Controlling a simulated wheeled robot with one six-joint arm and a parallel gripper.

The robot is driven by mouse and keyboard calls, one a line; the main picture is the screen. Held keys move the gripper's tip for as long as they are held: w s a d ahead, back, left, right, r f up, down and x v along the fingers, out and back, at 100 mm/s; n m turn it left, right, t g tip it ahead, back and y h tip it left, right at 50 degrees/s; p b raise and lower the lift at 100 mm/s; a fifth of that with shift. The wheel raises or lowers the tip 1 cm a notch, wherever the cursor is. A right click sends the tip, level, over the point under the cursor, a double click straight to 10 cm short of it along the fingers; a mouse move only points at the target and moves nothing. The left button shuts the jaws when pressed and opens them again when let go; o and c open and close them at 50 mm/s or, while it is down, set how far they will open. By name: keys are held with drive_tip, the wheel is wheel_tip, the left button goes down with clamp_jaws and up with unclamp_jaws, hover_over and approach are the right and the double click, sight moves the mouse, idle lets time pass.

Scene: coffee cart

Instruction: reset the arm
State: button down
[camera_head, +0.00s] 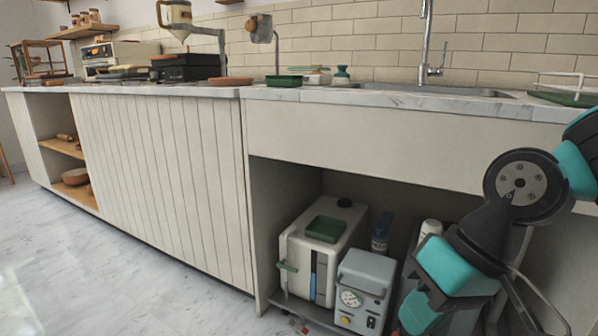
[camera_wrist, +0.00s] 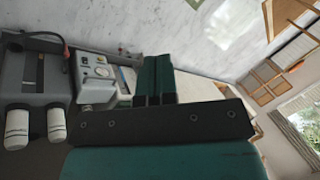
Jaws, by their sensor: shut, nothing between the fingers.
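My arm hangs at the right of the head view, in front of the sink counter. My gripper (camera_head: 418,318) is teal and black and points down beside the open lower bay. In the wrist view my gripper (camera_wrist: 154,82) shows two teal fingers side by side with their inner faces together. Nothing is held between them. The fingertips appear close to the grey box with a gauge (camera_head: 362,288), which also shows in the wrist view (camera_wrist: 96,75). I cannot tell the exact gap between them.
A white tank (camera_head: 295,251) with a green tray (camera_head: 325,229) on top stands in the bay. A blue bottle (camera_head: 381,233) stands behind. White-capped cylinders (camera_wrist: 17,128) are at the wrist view's left. The counter (camera_head: 370,98) overhangs the bay. Floor (camera_head: 100,255) at left is clear.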

drive_tip(key=s+d+r+n+h+p, duration=0.1)
drive_tip(key=s+r+n+p, duration=0.2)
drive_tip(key=s, duration=0.4)
wheel_tip(320, 180, up, 38)
drive_tip(key=p, duration=3.6)
drive_tip(key=shift+w, duration=0.15)
